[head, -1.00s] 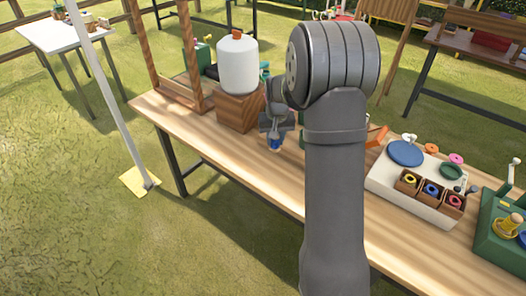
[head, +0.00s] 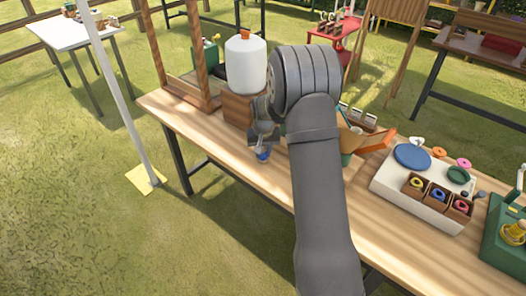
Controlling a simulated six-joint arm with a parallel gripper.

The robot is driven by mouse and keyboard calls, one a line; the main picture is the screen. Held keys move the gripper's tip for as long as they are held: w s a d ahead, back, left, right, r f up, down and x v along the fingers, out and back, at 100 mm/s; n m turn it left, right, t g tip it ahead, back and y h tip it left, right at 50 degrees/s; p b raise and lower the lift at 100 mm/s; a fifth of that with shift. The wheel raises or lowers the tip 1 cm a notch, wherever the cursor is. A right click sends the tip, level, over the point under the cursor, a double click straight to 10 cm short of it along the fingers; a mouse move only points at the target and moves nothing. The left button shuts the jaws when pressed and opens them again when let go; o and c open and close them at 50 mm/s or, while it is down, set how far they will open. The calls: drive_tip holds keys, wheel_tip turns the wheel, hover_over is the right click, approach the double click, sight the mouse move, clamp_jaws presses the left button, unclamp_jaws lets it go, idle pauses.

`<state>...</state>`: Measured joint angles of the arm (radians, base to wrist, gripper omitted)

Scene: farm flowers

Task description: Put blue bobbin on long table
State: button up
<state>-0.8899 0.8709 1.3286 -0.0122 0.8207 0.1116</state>
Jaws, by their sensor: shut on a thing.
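The blue bobbin (head: 263,154) is small, blue and whitish, and sits at the jaws of my gripper (head: 263,146). My gripper is shut on it, pointing down over the near edge of the long wooden table (head: 225,147). I cannot tell whether the bobbin touches the tabletop. My own arm covers part of the table's middle.
A white jug (head: 246,65) stands on a wooden block (head: 238,108) just behind my gripper. A wooden frame (head: 157,45) stands at the left end. A pale tray (head: 392,190) with a blue disc and several bobbins in boxes lies right. A green device (head: 503,235) stands far right. Bare wood lies left of my gripper.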

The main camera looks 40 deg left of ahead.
drive_tip(key=shift+f, duration=0.1)
drive_tip(key=o, duration=1)
drive_tip(key=shift+c, duration=0.2)
wheel_tip(320, 180, up, 12)
drive_tip(key=s+d, duration=0.1)
drive_tip(key=f, duration=0.8)
drive_tip(key=w+a+f, duration=0.1)
drive_tip(key=f, duration=0.3)
drive_tip(key=shift+f, duration=0.35)
wheel_tip(320, 180, up, 4)
drive_tip(key=shift+f, duration=0.1)
drive_tip(key=shift+r, duration=0.4)
